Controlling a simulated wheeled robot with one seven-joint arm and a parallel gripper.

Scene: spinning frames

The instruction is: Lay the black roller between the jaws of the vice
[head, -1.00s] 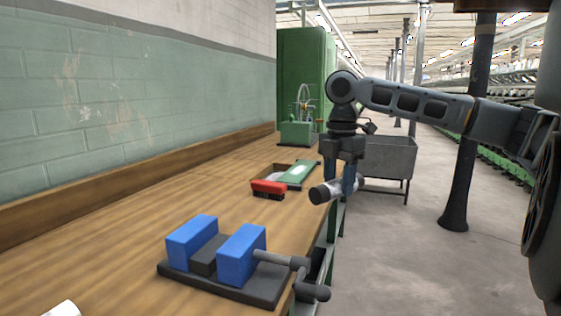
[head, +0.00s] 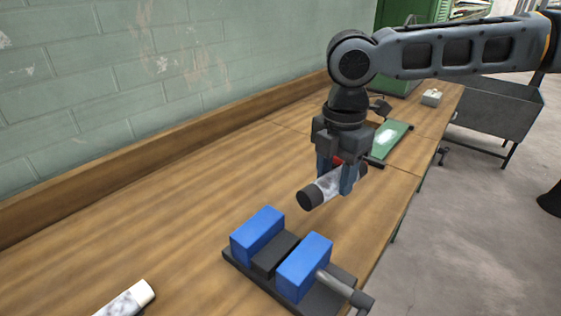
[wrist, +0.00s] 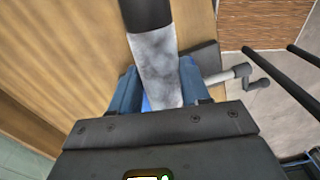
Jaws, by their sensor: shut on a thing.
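The black roller (head: 310,197) has a black end and a mottled grey-white middle. My gripper (head: 337,182) is shut on its middle and holds it tilted in the picture, above the bench behind the vice. In the wrist view the roller (wrist: 153,52) passes between my gripper's fingers (wrist: 157,88). The vice (head: 240,264) has two blue jaws (head: 257,233) standing apart, with a dark block in the gap and a handle at the right. The roller is apart from the vice. In the wrist view the vice's handle (wrist: 228,75) shows; its jaws are mostly hidden.
A white-ended roller (head: 127,300) lies on the bench (head: 170,230) at the front left. A green-edged tray (head: 392,137) and a small pale box (head: 432,97) are farther back. Something red shows behind my fingers. The wall runs along the left; a grey bin (head: 500,115) stands right.

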